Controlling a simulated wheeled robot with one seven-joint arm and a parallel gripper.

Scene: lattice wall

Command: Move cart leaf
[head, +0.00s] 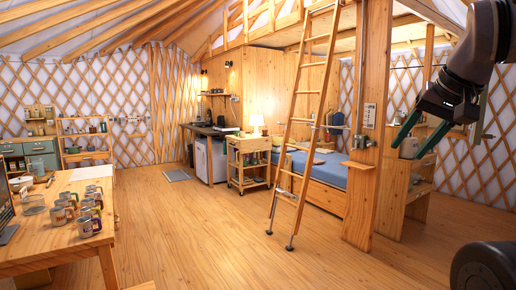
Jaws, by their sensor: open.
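A small wooden cart (249,164) on casters stands mid-room, left of the ladder and in front of the bed. It has a flat top and open tiers below. I cannot tell which part of it is the leaf, or whether a leaf is raised or hanging; it is too small in the head view. My gripper (408,150) hangs at the upper right, pointing down and left. Its two dark green fingers are apart with nothing between them. It is far from the cart and much nearer to me.
A ladder (301,122) leans beside the cart, its feet on the floor. A wooden post (367,170) stands right of it. A blue-covered bed (328,171) lies behind. A table (70,238) with several mugs is at the left front. The middle floor (200,230) is clear.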

